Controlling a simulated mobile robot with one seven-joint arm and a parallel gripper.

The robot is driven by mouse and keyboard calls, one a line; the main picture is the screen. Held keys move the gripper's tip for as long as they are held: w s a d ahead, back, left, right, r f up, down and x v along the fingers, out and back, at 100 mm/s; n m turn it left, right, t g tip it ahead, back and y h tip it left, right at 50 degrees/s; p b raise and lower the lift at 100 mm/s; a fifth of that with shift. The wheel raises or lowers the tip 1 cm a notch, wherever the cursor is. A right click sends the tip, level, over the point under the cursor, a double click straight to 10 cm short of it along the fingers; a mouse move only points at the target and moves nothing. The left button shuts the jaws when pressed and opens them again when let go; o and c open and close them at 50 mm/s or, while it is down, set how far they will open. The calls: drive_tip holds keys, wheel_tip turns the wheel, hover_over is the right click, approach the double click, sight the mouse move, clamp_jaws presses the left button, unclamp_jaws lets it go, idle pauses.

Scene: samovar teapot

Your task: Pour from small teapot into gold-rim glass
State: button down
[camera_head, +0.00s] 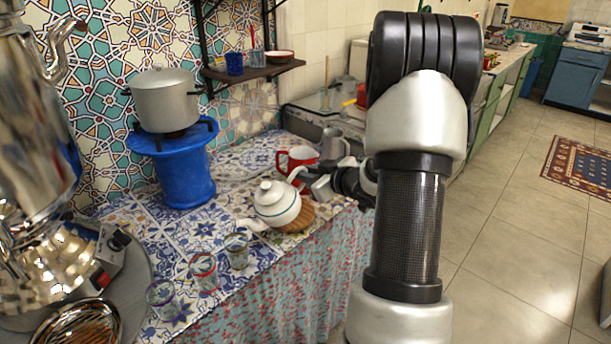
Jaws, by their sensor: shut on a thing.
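The small white teapot (275,204), with a dark green band, is in the head view near the right edge of the tiled counter. It is tilted to the left, with its spout pointing left and down. My gripper (310,187) is shut on its handle side. A small clear glass (237,254) stands below and left of the spout tip; its rim looks yellowish, but this is too small to be sure. A glass with a red rim (203,275) and a glass with a purple-blue rim (162,300) stand further left and nearer. No stream of liquid shows.
A red mug (291,158) and a metal pitcher (333,145) stand behind the teapot. A round woven mat (302,218) lies below it. A large samovar (35,130) is at left, and a blue stand (181,180) bears a pot (166,100).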

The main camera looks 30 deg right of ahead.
drive_tip(key=shift+n+t+h, duration=0.3)
drive_tip(key=shift+n+h, duration=0.3)
drive_tip(key=shift+n, duration=0.3)
drive_tip(key=shift+s+a+r+b, duration=0.1)
drive_tip(key=shift+a+r+b, duration=0.25)
drive_tip(key=shift+r, duration=0.5)
drive_tip(key=shift+a+r+b, duration=0.1)
drive_tip(key=shift+r+b, duration=0.35)
drive_tip(key=shift+r, duration=0.35)
drive_tip(key=shift+s+a+r+b, duration=0.1)
drive_tip(key=shift+a+r+b, duration=0.25)
drive_tip(key=shift+r, duration=0.5)
idle(3.3)
drive_tip(key=shift+d, duration=0.15)
idle(0.5)
